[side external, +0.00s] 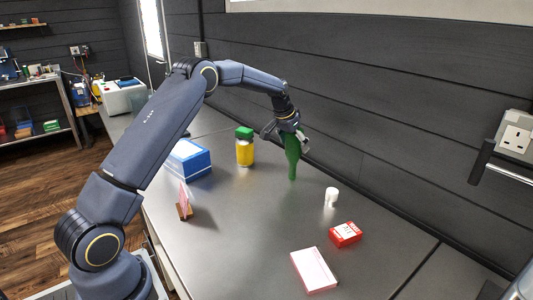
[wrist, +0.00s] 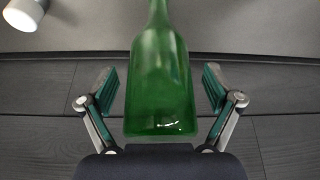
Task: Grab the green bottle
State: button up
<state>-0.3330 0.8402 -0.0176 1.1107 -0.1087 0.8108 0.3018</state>
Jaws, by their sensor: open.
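The green bottle (side external: 292,153) is upside down near the back wall, its wide base up and its narrow neck pointing down at the grey worktop. I cannot tell whether the neck touches the worktop. My gripper (side external: 287,132) is at the base end of the bottle, above the worktop. In the wrist view the bottle (wrist: 160,85) lies between the two open fingers of my gripper (wrist: 160,95), with a gap on each side. The end of its neck is cut off by the top of that view.
A yellow jar with a green lid (side external: 245,150) and a blue-white box (side external: 188,160) stand left of the bottle. A white cylinder (side external: 331,196), a red box (side external: 345,234) and a pale pink-edged box (side external: 313,270) are to the right and front. The dark wall (side external: 370,100) is close behind.

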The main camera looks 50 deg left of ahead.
jog(key=shift+c, duration=0.2)
jog(key=c, duration=1.3)
jog(key=shift+c, duration=0.4)
